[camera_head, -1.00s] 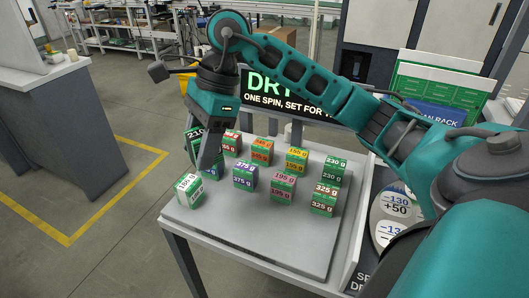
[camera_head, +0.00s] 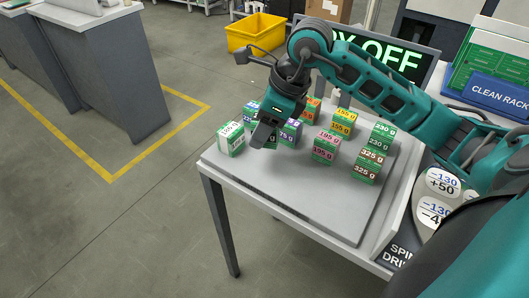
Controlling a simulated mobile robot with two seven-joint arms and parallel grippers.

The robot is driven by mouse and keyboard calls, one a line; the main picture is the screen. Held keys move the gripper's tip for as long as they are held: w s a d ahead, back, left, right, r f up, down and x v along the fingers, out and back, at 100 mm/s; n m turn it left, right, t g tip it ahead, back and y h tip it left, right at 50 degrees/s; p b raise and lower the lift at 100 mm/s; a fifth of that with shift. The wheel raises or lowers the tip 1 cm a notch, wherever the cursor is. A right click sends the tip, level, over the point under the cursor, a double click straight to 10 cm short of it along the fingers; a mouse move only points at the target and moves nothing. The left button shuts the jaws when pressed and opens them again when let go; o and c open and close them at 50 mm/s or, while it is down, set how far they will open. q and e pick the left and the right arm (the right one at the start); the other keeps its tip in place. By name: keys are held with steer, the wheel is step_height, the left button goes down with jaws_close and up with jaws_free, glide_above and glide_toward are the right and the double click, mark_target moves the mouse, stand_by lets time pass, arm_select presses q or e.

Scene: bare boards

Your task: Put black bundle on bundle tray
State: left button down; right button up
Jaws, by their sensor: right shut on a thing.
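My right gripper (camera_head: 264,137) comes in from the right and points down among the bundles on the grey top. It is shut on a small green-sided bundle (camera_head: 271,144), mostly hidden by the fingers. Its label colour is hard to tell; it may be the black bundle. A white-labelled bundle (camera_head: 231,138) stands just left of the gripper, and a blue-labelled one (camera_head: 251,109) stands behind it. I cannot pick out a separate bundle tray; the flat grey slab (camera_head: 320,200) carries the bundles. My left gripper is not in view.
Purple (camera_head: 291,131), pink (camera_head: 325,146), yellow (camera_head: 343,122), orange (camera_head: 311,108), green (camera_head: 381,136) and brown (camera_head: 369,164) bundles stand close around. The slab's front is bare. A clean rack (camera_head: 497,90) and labelled discs (camera_head: 442,182) are at right.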

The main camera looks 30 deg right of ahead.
mark_target(257, 163)
step_height(257, 163, down, 3)
steer(key=shift+r, duration=0.15)
steer(key=shift+f+b, duration=0.3)
steer(key=shift+f, duration=2.05)
steer(key=shift+f, duration=0.1)
steer(key=o, duration=1.2)
steer(key=shift+o, duration=0.2)
